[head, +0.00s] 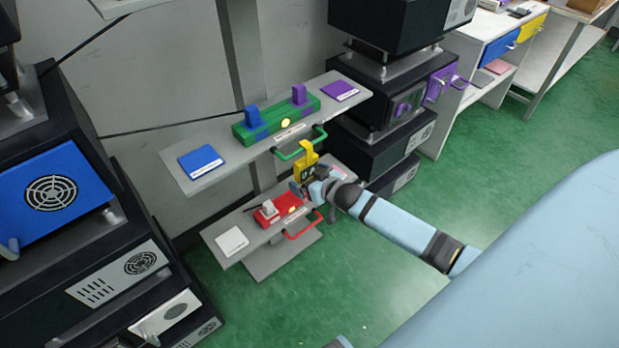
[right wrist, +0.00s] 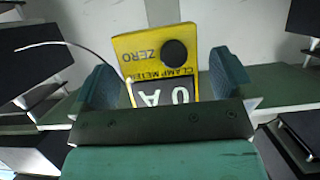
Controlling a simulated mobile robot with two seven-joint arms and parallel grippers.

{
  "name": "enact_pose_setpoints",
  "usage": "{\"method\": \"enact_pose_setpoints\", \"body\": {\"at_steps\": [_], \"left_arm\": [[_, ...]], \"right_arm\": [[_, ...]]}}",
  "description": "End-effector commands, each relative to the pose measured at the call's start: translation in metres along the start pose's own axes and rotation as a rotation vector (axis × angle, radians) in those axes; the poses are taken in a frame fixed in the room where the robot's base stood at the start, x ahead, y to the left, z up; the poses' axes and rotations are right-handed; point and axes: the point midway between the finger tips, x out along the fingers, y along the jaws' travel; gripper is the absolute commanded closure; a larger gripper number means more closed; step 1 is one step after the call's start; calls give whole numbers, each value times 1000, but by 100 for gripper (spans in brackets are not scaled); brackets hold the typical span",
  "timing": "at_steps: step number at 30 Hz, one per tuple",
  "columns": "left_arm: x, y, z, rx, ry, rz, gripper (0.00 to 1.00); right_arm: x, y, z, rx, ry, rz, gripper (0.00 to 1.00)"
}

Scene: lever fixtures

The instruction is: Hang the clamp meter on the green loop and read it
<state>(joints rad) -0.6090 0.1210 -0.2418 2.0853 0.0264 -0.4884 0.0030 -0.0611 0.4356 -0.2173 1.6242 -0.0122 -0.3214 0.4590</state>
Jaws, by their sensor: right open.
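The yellow clamp meter (head: 306,153) is upright at the right part of the green loop (head: 291,153), its top against the loop. I cannot tell whether its jaw closes around the loop. In the right wrist view the meter (right wrist: 143,52) shows upside down, with a dark round knob, the words ZERO and CLAMP METER, and a dark display reading 0 A. My right gripper (head: 306,182) is open just below and in front of the meter. Its fingers stand on either side of the meter, with gaps between. My left gripper is not in view.
The green loop juts from an upper shelf (head: 225,172) carrying a green lever block (head: 272,127) with blue and purple levers. A lower shelf (head: 221,253) holds a red block (head: 268,215) and red loop (head: 304,227). Black cabinets flank the shelves; green floor is open at right.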

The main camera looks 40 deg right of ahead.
Motion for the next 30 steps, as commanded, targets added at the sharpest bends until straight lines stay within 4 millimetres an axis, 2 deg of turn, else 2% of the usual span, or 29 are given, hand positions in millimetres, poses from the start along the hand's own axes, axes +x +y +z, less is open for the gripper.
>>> {"method": "enact_pose_setpoints", "body": {"at_steps": [5, 18, 24, 30], "left_arm": [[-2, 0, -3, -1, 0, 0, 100], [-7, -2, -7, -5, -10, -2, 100], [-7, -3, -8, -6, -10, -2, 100], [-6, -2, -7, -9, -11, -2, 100]], "right_arm": [[-19, 0, 0, 0, -1, 0, 0], [-114, 0, 0, 0, -1, 0, 0], [-134, 0, -1, 0, 1, 0, 0], [-138, 0, -1, -1, 2, 0, 0]]}}
